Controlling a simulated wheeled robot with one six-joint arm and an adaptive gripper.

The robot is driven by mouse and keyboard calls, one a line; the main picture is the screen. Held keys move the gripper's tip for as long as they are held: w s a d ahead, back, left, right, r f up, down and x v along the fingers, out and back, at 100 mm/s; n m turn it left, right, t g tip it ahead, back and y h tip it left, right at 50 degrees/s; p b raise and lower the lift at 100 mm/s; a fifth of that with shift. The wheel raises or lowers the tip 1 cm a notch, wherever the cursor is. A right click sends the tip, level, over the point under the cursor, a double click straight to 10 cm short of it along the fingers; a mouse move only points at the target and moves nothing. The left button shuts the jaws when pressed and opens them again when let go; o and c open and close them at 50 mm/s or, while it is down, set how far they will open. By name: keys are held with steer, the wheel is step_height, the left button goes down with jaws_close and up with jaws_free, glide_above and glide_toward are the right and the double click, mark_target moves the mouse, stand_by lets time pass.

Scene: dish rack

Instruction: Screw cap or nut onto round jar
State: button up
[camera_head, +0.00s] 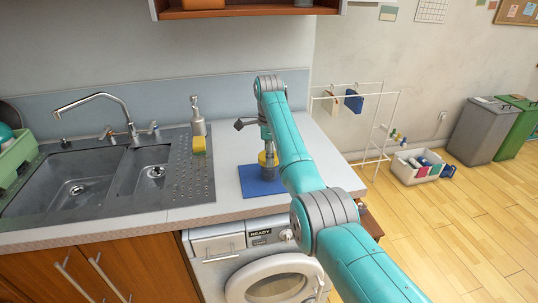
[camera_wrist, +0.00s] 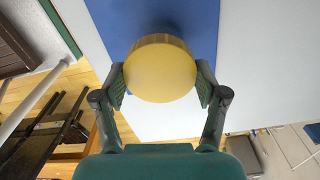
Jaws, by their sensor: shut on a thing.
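A round yellow cap (camera_wrist: 160,72) lies between the two fingers of my gripper (camera_wrist: 160,85) in the wrist view, with a finger pad against each side. In the head view the yellow cap (camera_head: 262,158) shows small beside my arm, above a blue mat (camera_head: 250,185) on the counter. My gripper (camera_head: 267,152) points down there, partly behind my arm. Something greyish is just below the cap, too small to make out. I cannot tell whether it is the jar or whether the cap touches it. In the wrist view the cap hides whatever is under it.
A sink (camera_head: 85,185) with a tap is to the left, with a soap bottle (camera_head: 197,116) and yellow sponge (camera_head: 199,146) beside it. A washing machine (camera_head: 262,262) is under the counter. A white drying rack (camera_head: 375,135) stands to the right. The counter around the mat is mostly clear.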

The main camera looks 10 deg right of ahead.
stand_by(0.3)
steer(key=m, duration=0.4)
steer(key=shift+m, duration=0.3)
steer(key=shift+m, duration=2.3)
steer(key=shift+f, duration=0.1)
steer(key=shift+m, duration=0.6)
steer(key=m, duration=0.3)
